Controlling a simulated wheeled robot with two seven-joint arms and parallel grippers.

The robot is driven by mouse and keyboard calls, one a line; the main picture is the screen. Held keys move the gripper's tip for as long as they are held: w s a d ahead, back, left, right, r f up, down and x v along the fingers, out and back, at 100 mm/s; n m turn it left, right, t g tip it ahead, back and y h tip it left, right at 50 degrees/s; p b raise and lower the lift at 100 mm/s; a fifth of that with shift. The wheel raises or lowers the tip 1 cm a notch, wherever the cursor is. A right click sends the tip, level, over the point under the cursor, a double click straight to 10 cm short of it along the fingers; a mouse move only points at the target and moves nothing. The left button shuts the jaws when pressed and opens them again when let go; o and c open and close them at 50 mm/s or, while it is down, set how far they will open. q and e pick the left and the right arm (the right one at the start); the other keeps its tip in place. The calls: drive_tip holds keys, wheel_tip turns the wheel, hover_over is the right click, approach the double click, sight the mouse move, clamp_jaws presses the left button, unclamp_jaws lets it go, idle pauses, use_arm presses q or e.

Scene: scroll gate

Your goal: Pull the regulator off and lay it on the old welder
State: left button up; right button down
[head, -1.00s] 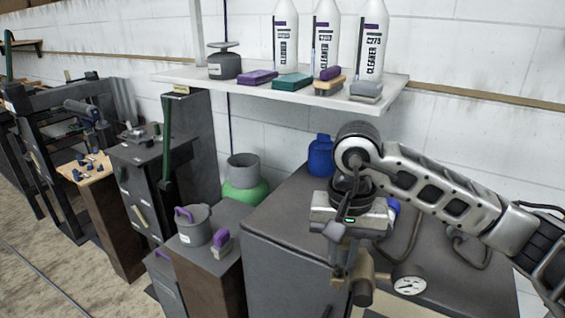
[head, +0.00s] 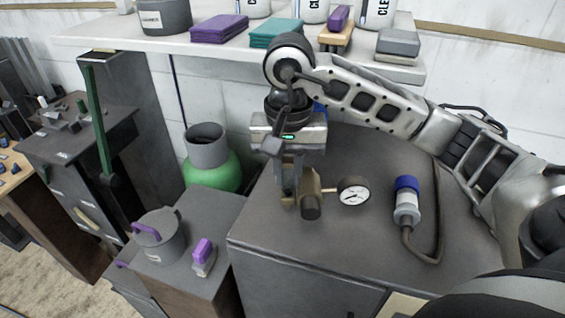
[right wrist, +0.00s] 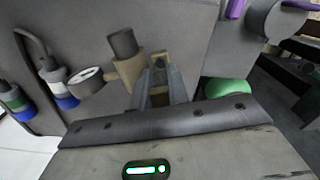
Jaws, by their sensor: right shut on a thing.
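The regulator (head: 311,206) is a brass body with a dark knob and a round white gauge (head: 353,193). My right gripper (head: 290,188) is shut on its brass body. In the right wrist view the regulator (right wrist: 130,70) sits between the fingers (right wrist: 160,88), with the gauge to the left. The regulator shows over the left part of a large dark grey box's top (head: 352,150). I cannot tell whether it touches that top. No label shows whether this box is the old welder. My left gripper is not in view.
A blue-and-white fitting (head: 407,200) with a dark hose lies on the box top at right. A green cylinder (head: 208,177) stands behind left. A pot (head: 160,240) and purple-handled brush (head: 204,255) stand on a lower box at left. A shelf (head: 110,32) runs behind.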

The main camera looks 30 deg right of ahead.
sight(287, 196)
drive_tip(key=shift+s+f, duration=0.1)
drive_tip(key=shift+f, duration=0.2)
drive_tip(key=shift+f+b, duration=0.55)
drive_tip(key=shift+f, duration=0.1)
drive_tip(key=shift+f+b, duration=0.45)
drive_tip(key=shift+f, duration=0.3)
drive_tip(key=shift+f+b, duration=0.3)
drive_tip(key=shift+f, duration=0.3)
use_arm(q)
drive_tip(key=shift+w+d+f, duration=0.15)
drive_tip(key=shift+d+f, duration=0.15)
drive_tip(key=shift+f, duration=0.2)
use_arm(e)
drive_tip(key=shift+f, duration=0.25)
drive_tip(key=c, duration=1.3)
unclamp_jaws()
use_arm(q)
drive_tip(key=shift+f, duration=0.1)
